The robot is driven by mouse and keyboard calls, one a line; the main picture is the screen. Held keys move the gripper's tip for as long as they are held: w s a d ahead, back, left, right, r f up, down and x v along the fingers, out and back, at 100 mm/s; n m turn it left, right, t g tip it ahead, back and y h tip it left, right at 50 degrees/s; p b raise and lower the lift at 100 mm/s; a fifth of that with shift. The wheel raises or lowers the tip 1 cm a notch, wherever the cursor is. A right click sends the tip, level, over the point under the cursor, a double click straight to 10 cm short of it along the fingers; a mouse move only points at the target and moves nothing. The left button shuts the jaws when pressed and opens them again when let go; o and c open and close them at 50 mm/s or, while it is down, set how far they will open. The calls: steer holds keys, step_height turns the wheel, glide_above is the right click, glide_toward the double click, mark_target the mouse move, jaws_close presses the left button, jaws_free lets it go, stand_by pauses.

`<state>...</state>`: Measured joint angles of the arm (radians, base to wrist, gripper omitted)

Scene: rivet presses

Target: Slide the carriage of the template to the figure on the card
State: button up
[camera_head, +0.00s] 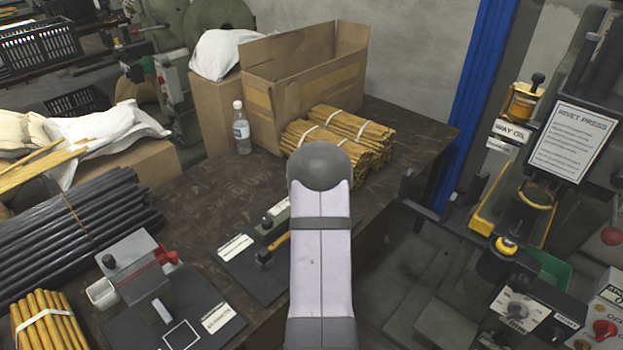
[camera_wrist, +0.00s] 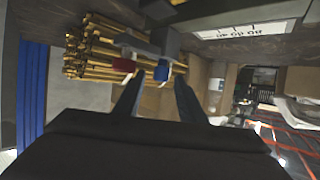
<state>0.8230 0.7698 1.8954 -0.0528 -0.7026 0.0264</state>
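A dark flat plate (camera_head: 238,270) lies on the bench, left of my arm in the head view. A white label with dark print (camera_head: 235,247), a short yellow bar (camera_head: 279,241) with a dark block (camera_head: 264,258) at its end, and a grey block (camera_head: 277,211) with a dark knob are on it; I cannot tell which part is the carriage. My gripper (camera_wrist: 142,72) shows in the wrist view, with red and blue fingertips apart and nothing clearly between them. The head view hides it behind my arm. A white scale strip (camera_wrist: 245,30) with marks too blurred to read is at the wrist view's top.
Bundled yellow rods (camera_head: 340,137), a bottle (camera_head: 241,130) and a cardboard box (camera_head: 305,85) stand behind. A grey fixture (camera_head: 137,268) and dark rods (camera_head: 75,225) are at left. The rivet press (camera_head: 520,215) is at right, across a floor gap.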

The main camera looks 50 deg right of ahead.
jaws_close()
steer(key=a+b, duration=0.1)
steer(key=a, duration=0.8)
steer(key=shift+w, duration=0.1)
jaws_free()
steer(key=shift+a, duration=0.1)
steer(key=v, duration=0.7)
steer(key=shift+b, duration=0.3)
